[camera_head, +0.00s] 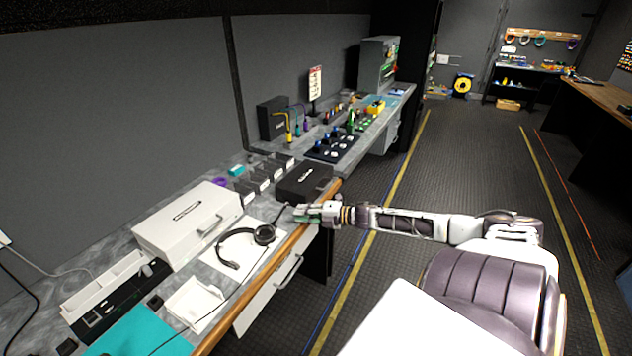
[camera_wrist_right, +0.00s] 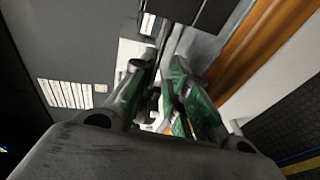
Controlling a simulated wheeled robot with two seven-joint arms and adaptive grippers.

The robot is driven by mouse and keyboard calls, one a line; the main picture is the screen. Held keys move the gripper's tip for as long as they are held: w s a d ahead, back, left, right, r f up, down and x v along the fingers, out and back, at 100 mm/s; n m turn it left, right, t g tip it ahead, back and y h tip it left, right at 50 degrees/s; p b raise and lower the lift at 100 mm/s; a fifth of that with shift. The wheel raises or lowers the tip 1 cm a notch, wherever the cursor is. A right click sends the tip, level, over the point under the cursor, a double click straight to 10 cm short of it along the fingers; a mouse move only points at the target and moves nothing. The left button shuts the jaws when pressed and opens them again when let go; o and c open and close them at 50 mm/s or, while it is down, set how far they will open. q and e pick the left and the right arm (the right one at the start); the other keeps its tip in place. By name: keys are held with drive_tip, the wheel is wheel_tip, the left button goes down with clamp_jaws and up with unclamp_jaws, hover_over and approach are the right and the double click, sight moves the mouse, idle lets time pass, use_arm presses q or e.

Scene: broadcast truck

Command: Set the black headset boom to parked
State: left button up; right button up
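The black headset (camera_head: 232,264) lies on a white mat (camera_head: 262,258) near the counter's front edge. Its round ear cup (camera_head: 264,234) is at the right end of the band. The thin black boom (camera_head: 280,215) slants up from the ear cup towards my right gripper. My right gripper (camera_head: 298,213) is beside the boom's upper end, over the counter edge; touching cannot be told. In the right wrist view the green-padded fingers (camera_wrist_right: 157,66) stand apart, with dark parts between and behind them that I cannot identify clearly. My left gripper is not in view.
A white case (camera_head: 187,222) stands behind the headset, and a black box (camera_head: 304,181) stands just beyond my right gripper. A white tray (camera_head: 195,303) lies in front of the mat. Dark dividers (camera_head: 262,178) line the counter. A drawer handle (camera_head: 289,272) projects below the edge.

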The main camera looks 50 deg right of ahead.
drive_tip(key=shift+v, duration=2.3)
